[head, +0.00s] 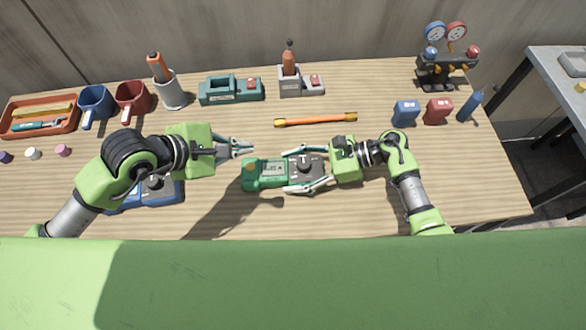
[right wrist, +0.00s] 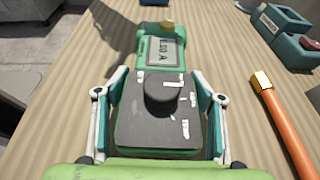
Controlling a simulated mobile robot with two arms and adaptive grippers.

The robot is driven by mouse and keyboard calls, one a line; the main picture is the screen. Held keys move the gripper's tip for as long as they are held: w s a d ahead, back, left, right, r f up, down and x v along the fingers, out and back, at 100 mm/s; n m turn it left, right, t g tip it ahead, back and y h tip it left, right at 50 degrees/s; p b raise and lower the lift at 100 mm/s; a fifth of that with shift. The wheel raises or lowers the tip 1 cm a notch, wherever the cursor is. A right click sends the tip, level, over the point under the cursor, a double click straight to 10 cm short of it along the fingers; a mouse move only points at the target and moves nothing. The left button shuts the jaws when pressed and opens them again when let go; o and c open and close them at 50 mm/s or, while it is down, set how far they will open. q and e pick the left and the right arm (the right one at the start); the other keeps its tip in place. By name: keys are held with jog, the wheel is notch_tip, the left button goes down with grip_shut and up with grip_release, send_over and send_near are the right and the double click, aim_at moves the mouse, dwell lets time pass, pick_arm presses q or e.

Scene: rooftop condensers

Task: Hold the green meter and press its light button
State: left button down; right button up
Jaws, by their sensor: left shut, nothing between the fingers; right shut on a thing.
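The green meter (head: 266,174) is at the middle of the table in the head view, with a grey display, a dark dial and a small yellowish button (head: 249,167) at its left end. My right gripper (head: 302,170) is shut on the meter, one finger along each long side; the right wrist view shows the meter (right wrist: 160,112) between the fingers, with the button (right wrist: 167,27) at its far end. My left gripper (head: 248,147) is shut and empty, just above and left of the meter's button end in the picture, apart from it.
A blue meter (head: 165,195) lies partly under my left arm. An orange stick (head: 315,120) lies behind the green meter. A teal holder (head: 230,90), a grey holder (head: 300,87), mugs and a gauge stand (head: 445,70) line the back. The table's right front is clear.

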jog(key=shift+s+f, duration=0.25)
jog(key=shift+f, duration=0.15)
jog(key=o, duration=2.1)
jog(key=shift+w+r, duration=0.1)
jog(key=shift+c, duration=0.2)
pick_arm(q)
jog(key=shift+w, duration=0.1)
pick_arm(e)
jog(key=shift+w, duration=0.15)
jog(key=shift+r, duration=0.1)
jog(key=shift+d, duration=0.1)
pick_arm(q)
jog(key=shift+f+b, duration=0.65)
jog(key=shift+f, duration=0.05)
pick_arm(e)
jog(key=shift+v, duration=4.5)
